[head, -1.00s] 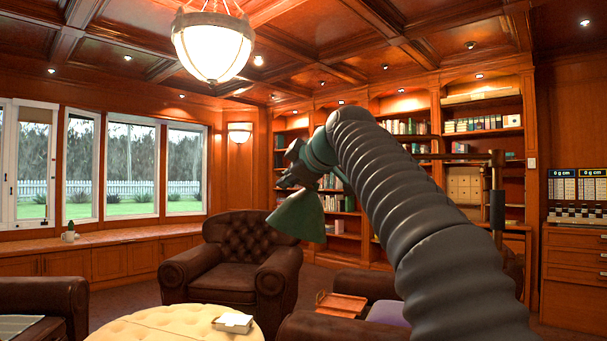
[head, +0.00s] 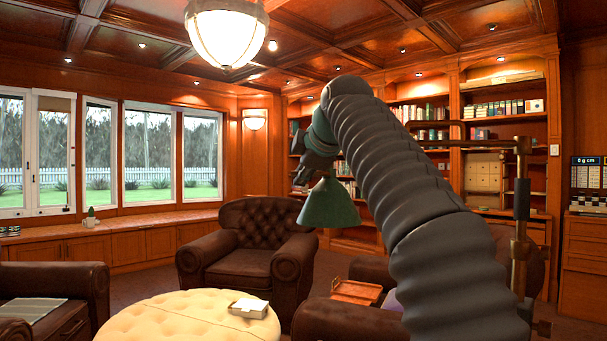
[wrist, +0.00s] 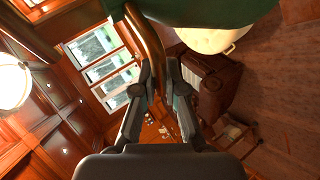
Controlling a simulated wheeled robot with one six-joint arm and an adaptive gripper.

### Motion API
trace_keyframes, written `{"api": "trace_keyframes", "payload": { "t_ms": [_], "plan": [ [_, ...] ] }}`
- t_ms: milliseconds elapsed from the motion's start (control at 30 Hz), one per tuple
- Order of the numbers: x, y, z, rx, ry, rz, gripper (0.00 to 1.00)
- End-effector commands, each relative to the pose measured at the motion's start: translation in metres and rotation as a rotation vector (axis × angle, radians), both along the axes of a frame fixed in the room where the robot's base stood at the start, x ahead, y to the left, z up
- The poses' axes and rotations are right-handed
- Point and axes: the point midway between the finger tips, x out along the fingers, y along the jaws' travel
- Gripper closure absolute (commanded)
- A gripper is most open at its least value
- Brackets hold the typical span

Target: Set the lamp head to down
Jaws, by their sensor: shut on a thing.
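The lamp has a green cone-shaped head (head: 328,207) in the middle of the head view, its wide opening facing down and its rim nearly level. A brass stand (head: 519,250) and a horizontal rod show at the right, partly behind my arm. My gripper (head: 322,172) is just above the lamp head. In the wrist view, my gripper (wrist: 160,72) is shut on the lamp's brass neck (wrist: 146,42), which runs between the fingers. The green lamp head (wrist: 205,10) also fills the top of that view. The exact contact is partly hidden.
A round cream ottoman (head: 180,318) with a white box (head: 248,308) stands in front. A brown leather armchair (head: 245,262) is behind it, with more armchairs at both sides. Bookshelves (head: 430,110) line the back wall. A ceiling lamp (head: 227,35) hangs above.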

Motion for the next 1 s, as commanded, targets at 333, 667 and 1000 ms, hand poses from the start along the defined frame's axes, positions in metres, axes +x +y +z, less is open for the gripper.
{"api": "trace_keyframes", "payload": {
  "t_ms": [333,667,1000],
  "plan": [
    [0.0,-0.001,0.0,0.002,0.001,-0.001,0.63],
    [-0.006,-0.004,0.005,0.002,-0.002,-0.002,0.63],
    [-0.054,-0.025,0.035,0.003,-0.003,-0.001,0.63]
  ]
}}
